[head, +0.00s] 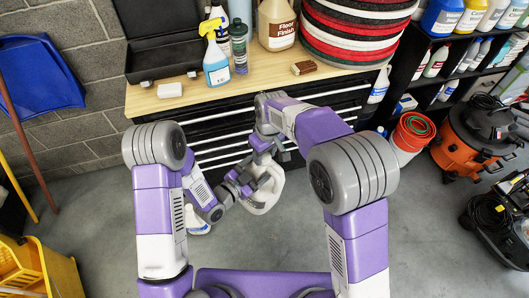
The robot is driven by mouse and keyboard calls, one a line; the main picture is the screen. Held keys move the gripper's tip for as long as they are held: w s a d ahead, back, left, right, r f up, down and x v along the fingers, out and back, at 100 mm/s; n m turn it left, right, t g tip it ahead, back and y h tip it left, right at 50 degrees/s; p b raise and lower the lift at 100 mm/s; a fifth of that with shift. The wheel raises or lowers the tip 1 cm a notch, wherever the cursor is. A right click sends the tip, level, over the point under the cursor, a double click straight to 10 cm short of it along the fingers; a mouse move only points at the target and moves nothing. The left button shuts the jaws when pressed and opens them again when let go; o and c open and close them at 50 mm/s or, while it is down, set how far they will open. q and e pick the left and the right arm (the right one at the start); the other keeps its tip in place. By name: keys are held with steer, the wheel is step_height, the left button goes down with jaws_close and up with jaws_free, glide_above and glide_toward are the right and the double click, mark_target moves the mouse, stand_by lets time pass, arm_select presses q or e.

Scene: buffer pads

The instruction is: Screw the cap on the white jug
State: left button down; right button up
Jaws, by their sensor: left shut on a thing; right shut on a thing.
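The white jug (266,196) is held in the air in front of the workbench drawers, tilted, with my arms partly covering it. My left gripper (241,184) is shut on the jug's left side. My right gripper (263,153) comes down from above and is shut at the jug's top end, where the cap is. The cap itself is hidden by the fingers, so I cannot tell how it sits on the neck.
The wooden workbench (150,102) carries an open black case (155,62), a spray bottle (215,65), a tan floor-cleaner jug (277,28), stacked round pads (350,35) and a brown brush (304,68). An orange vacuum (470,140) stands right; a yellow bucket (35,270) stands lower left.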

arm_select(q)
steer(key=shift+r, duration=0.15)
arm_select(e)
steer(key=o, duration=1.2)
steer(key=r, duration=0.8)
steer(key=d+r, duration=0.1)
steer(key=r, duration=0.3)
steer(key=shift+s, duration=0.1)
steer(key=shift+d, duration=0.1)
